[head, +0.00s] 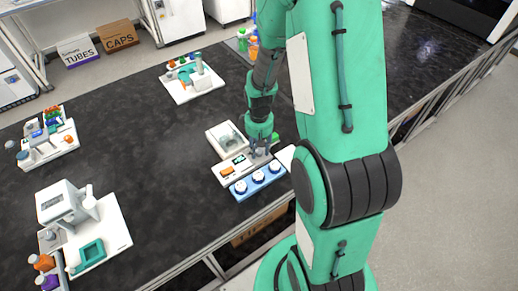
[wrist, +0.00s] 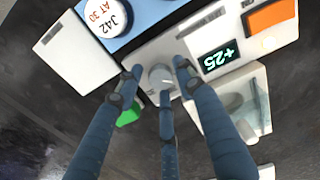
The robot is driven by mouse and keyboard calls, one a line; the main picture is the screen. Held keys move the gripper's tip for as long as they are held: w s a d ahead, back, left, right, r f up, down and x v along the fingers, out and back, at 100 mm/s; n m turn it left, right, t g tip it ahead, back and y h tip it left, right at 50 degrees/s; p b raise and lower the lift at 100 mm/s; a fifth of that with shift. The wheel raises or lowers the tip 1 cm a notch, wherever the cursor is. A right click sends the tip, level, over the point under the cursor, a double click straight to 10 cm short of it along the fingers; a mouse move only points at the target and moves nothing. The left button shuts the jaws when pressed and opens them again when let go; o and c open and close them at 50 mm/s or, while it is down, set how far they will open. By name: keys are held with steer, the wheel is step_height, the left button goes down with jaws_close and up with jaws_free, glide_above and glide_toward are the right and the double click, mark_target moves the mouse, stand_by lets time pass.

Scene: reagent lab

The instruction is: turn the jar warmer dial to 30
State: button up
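The jar warmer (head: 221,180) is a white unit near the table's front edge. In the wrist view its grey round dial (wrist: 161,77) sits beside a dark display (wrist: 217,58), which reads +25 in green. An orange part (wrist: 272,16) is beyond the display. My gripper (wrist: 161,76) has its three fingers spread around the dial, with small gaps visible at its sides. Contact of the lower finger cannot be told. In the head view my gripper (head: 260,148) is over the warmer's right end and hides the dial.
A blue rack (head: 240,196) with white-lidded jars adjoins the warmer; one lid (wrist: 107,17) reads J42 AT 30. A white tray-like unit (head: 214,138) stands behind, and a green piece (wrist: 129,115) is near the dial. Other stations stand left; dark tabletop between is clear.

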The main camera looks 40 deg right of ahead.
jaws_close()
steer(key=shift+m, duration=0.3)
steer(key=m+p, duration=0.2)
steer(key=m, duration=0.3)
steer(key=shift+r+p, duration=0.1)
steer(key=shift+p, duration=0.3)
steer(key=shift+m+p, duration=0.7)
steer(key=shift+m, duration=1.4)
